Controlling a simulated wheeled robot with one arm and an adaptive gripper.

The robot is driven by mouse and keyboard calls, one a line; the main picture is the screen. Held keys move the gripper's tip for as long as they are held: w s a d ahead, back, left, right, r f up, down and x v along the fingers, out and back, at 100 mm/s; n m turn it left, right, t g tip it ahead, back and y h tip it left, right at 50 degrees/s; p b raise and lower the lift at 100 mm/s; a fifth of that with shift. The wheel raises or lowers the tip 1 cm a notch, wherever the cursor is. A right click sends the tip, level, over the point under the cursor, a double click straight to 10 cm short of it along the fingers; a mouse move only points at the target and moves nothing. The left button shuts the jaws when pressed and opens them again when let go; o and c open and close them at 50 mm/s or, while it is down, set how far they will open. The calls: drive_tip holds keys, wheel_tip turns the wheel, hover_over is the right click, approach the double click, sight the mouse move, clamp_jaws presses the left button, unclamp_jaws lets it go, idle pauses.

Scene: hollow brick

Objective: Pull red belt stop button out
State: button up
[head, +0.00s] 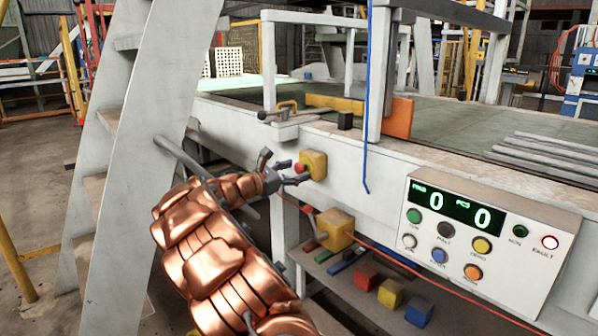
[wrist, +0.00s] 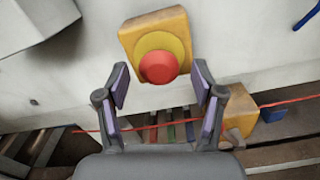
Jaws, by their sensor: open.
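The red stop button (wrist: 158,67) sits on a yellow disc on a yellow box (wrist: 153,24) fixed to the white side of the conveyor. In the head view the red button (head: 300,168) shows on the left face of the yellow box (head: 314,164). My gripper (wrist: 160,85) is open, its two purple-padded fingers spread to the lower left and lower right of the button. In the wrist view the fingers do not touch it. In the head view my gripper (head: 285,170) is just left of the button, at the end of my copper arm.
A second yellow box (head: 335,228) hangs lower, with a red cord running right. A control panel (head: 480,238) is at right. Red, yellow and blue blocks (head: 391,293) sit on a low shelf. A grey ladder (head: 130,150) stands close left of my arm.

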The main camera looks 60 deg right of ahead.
drive_tip(key=shift+x, duration=1)
clamp_jaws()
